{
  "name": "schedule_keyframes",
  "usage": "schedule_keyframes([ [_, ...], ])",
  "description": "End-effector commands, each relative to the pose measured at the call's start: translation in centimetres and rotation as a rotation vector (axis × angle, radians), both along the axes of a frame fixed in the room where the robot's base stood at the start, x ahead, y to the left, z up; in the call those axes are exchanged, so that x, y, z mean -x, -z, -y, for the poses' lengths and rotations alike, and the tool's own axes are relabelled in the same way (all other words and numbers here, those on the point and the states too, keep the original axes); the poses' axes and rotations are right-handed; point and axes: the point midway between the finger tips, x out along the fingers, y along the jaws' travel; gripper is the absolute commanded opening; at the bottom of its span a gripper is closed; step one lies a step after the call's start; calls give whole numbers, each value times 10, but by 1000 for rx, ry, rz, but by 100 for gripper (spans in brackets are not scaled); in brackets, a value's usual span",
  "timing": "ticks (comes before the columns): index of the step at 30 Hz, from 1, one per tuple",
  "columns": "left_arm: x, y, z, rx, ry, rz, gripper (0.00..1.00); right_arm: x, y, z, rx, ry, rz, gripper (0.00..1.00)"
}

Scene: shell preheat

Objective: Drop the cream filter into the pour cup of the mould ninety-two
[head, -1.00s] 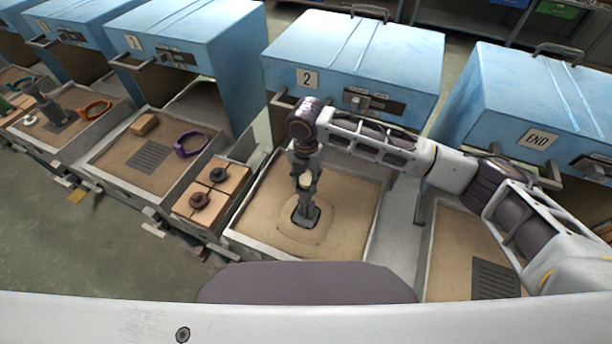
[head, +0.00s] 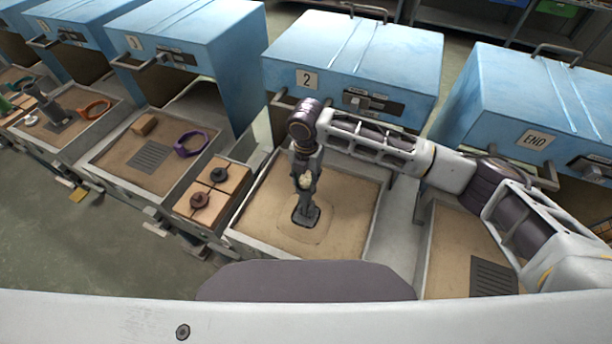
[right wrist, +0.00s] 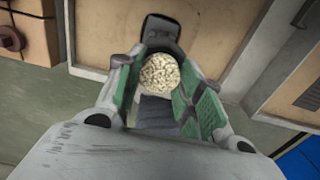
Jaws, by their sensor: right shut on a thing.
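My right gripper (head: 304,182) is shut on the cream filter (right wrist: 160,73), a pale, round, rough-textured piece between green-padded fingers in the right wrist view. The filter also shows as a small pale spot in the head view (head: 305,181). The gripper points down over a dark grey mould (head: 306,215) standing in the sand of tray 2. The mould's dark end shows just beyond the filter in the right wrist view (right wrist: 160,28). The filter and fingers hide the pour cup, so I cannot tell whether the filter touches it. No number is readable on the mould. My left gripper is not in view.
Sand tray 2 (head: 373,222) lies before the blue oven marked 2 (head: 350,55). Wooden blocks with dark knobs (head: 213,189) stand left of it. A purple ring (head: 191,143) lies in the tray farther left. The END oven (head: 540,100) is at the right.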

Motion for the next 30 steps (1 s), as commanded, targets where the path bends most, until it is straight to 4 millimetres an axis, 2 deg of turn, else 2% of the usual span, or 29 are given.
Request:
schedule_keyframes([
  [8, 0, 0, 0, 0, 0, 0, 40, 0, 0, 0, 0, 0, 0, 25],
  [9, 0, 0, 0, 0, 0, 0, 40, 0, 0, 0, 0, 0, 0, 41],
  [14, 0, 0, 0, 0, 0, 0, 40, 0, 0, 0, 0, 0, 0, 62],
  [25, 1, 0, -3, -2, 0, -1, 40, 0, -1, 0, -1, 0, 0, 62],
  [30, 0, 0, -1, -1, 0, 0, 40, 0, -8, -1, -2, -1, 1, 62],
])
